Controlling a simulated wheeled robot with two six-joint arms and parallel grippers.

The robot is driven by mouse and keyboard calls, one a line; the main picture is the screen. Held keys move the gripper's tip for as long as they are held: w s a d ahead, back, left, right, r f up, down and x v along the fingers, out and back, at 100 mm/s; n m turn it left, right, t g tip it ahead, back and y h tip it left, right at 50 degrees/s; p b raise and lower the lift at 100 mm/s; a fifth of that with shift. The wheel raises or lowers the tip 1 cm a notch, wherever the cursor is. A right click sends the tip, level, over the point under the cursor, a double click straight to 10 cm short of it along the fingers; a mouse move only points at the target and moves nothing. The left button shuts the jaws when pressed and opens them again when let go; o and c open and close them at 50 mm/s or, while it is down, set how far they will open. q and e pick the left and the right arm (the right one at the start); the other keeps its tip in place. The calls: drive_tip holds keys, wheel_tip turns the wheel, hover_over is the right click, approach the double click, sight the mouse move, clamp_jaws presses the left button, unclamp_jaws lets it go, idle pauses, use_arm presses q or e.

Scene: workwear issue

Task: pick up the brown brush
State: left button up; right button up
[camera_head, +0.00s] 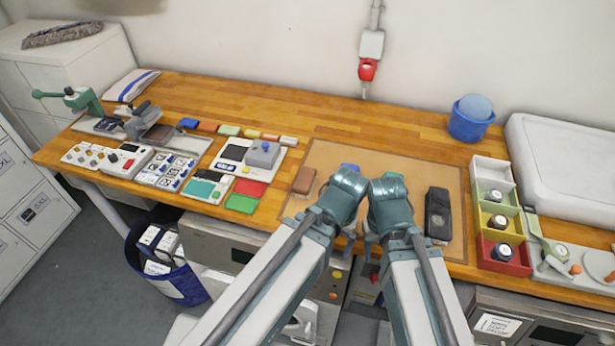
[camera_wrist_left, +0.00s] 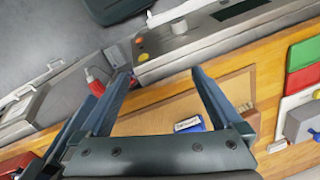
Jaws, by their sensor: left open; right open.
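The brown brush (camera_head: 304,180) looks like a small brown block lying at the left edge of the tan mat (camera_head: 412,170) on the wooden bench. My right gripper (camera_head: 378,230) is open, largely hidden beneath my right arm, further right of the brush. Neither gripper touches the brush.
A blue labelled item (camera_wrist_left: 190,124) lies on the mat. A black device (camera_head: 438,213) lies at the mat's right side. Red (camera_head: 250,188) and green (camera_head: 242,203) cards lie left of the brush. A compartment tray (camera_head: 505,255) stands right. The bench behind the mat is fairly clear.

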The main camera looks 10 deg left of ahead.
idle(0.5)
use_arm(q)
drive_tip(key=n+t+h+p, duration=0.1)
drive_tip(key=n+t+p, duration=0.2)
drive_tip(key=t+p, duration=0.2)
approach(305, 177)
drive_tip(key=b+x, duration=0.2)
drive_tip(key=b, duration=0.2)
drive_tip(key=b+x, duration=0.3)
drive_tip(key=b, duration=0.1)
drive_tip(key=shift+a+f, duration=0.25)
drive_tip(key=shift+f, duration=0.05)
drive_tip(key=shift+w+f, duration=0.1)
drive_tip(key=shift+f, duration=0.1)
drive_tip(key=b+x, duration=0.5)
drive_tip(key=shift+w+d, duration=0.2)
drive_tip(key=shift+w, duration=0.05)
drive_tip(key=shift+f, duration=0.15)
